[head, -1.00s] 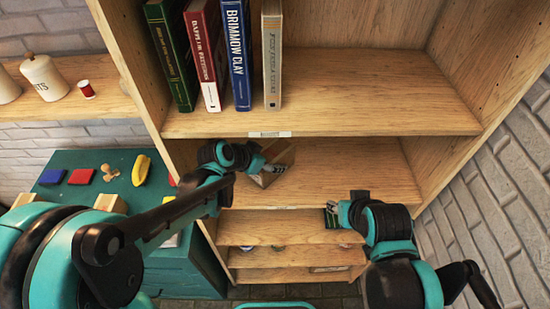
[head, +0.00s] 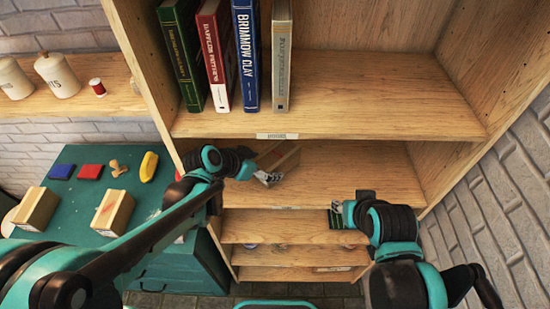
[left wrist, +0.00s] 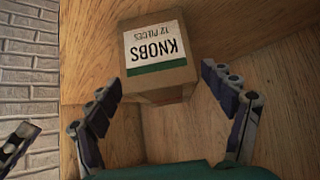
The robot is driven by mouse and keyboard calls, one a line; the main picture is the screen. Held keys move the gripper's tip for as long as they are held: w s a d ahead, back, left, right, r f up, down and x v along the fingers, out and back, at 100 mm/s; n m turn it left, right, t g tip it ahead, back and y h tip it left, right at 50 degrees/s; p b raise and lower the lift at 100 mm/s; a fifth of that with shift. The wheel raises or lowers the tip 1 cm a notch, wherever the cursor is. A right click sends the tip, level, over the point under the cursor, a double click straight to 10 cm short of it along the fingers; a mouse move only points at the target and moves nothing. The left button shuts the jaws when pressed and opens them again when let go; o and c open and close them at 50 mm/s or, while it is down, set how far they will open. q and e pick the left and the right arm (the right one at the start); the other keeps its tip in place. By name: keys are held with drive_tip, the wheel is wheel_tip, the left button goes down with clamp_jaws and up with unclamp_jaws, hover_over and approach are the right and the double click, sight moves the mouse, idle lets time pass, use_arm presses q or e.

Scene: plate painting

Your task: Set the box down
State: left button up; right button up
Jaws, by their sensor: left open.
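The brown cardboard box (left wrist: 160,75), with a white KNOBS label and a green stripe, sits inside the shelf bay below the books. In the head view the box (head: 287,158) is partly hidden by my left gripper. My left gripper (head: 268,178) is at the front of that bay, beside the box. In the left wrist view the left gripper (left wrist: 166,85) is open, its fingers apart on either side of the box's near end, with a gap visible at the right finger. My right gripper (head: 337,217) is lower, by the shelf edges; its jaws are too small to read.
The wooden bookcase (head: 380,95) has several upright books (head: 245,55) on the shelf above. Its side panel (head: 140,70) stands left of the bay. The bay is clear right of the box. A teal cabinet (head: 70,215) at left carries more boxes and stamp pads.

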use_arm(q)
drive_tip(key=s+a, duration=0.6)
drive_tip(key=shift+s+a+p, duration=0.2)
drive_tip(key=shift+p, duration=0.2)
drive_tip(key=shift+s+a+n, duration=0.2)
drive_tip(key=shift+n, duration=0.1)
drive_tip(key=s+a+r+n+y, duration=0.4)
drive_tip(key=s+a+n+y, duration=0.2)
drive_tip(key=s+a+n, duration=0.1)
drive_tip(key=shift+s+a+r+n+t, duration=0.15)
drive_tip(key=shift+s+r+n+t, duration=0.25)
drive_tip(key=shift+s+n, duration=0.25)
drive_tip(key=shift+w+f, duration=0.1)
drive_tip(key=shift+w, duration=0.1)
wheel_tip(320, 180, down, 10)
drive_tip(key=b, duration=1)
drive_tip(key=shift+f, duration=0.1)
